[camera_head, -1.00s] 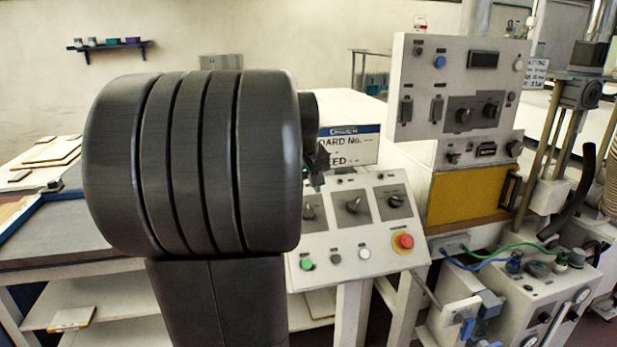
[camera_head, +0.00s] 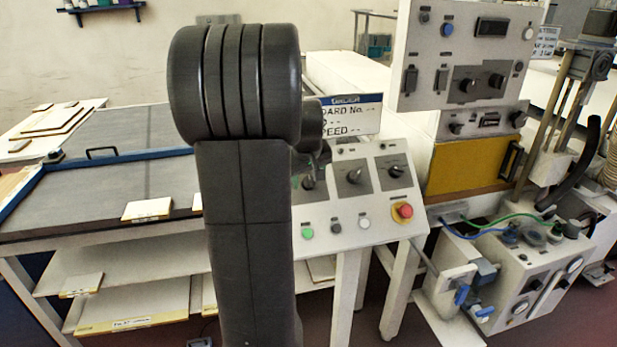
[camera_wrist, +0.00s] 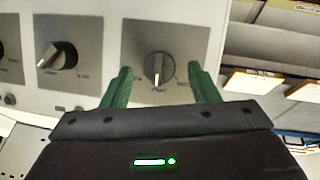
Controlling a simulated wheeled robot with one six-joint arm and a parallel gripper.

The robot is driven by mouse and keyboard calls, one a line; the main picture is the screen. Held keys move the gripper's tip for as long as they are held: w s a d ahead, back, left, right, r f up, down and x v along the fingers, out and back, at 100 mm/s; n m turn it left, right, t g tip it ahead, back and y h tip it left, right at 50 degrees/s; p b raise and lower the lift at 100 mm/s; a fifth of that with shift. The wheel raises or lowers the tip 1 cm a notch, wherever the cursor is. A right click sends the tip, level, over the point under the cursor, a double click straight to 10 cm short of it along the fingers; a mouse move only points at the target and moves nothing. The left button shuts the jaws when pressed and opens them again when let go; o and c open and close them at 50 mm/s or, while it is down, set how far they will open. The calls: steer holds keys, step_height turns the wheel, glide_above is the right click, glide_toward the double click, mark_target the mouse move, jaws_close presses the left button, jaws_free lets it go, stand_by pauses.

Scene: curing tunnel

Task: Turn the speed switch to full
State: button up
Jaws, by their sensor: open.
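The sloped control panel (camera_head: 345,205) carries three rotary switches on dark plates: a left one (camera_head: 308,183), a middle one (camera_head: 354,176) and a right one (camera_head: 396,171). Their labels are too small to read, so I cannot tell which is the speed switch. In the wrist view my gripper (camera_wrist: 160,72) is open, its green fingers on either side of one rotary switch (camera_wrist: 158,66); contact cannot be told. This looks like the left switch of the head view. Its pale pointer line points down in the wrist picture. In the head view my arm hides most of the gripper.
Green and white buttons and a red stop button (camera_head: 404,211) sit low on the panel. A taller panel (camera_head: 462,60) with more knobs stands behind right. A display sign (camera_head: 350,116) rises behind the switches. A blue-edged table (camera_head: 105,165) lies left.

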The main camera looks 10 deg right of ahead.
steer(key=shift+w+d+f, duration=0.1)
steer(key=shift+w+f, duration=0.1)
steer(key=shift+f, duration=0.3)
steer(key=c, duration=1)
steer(key=shift+o, duration=0.2)
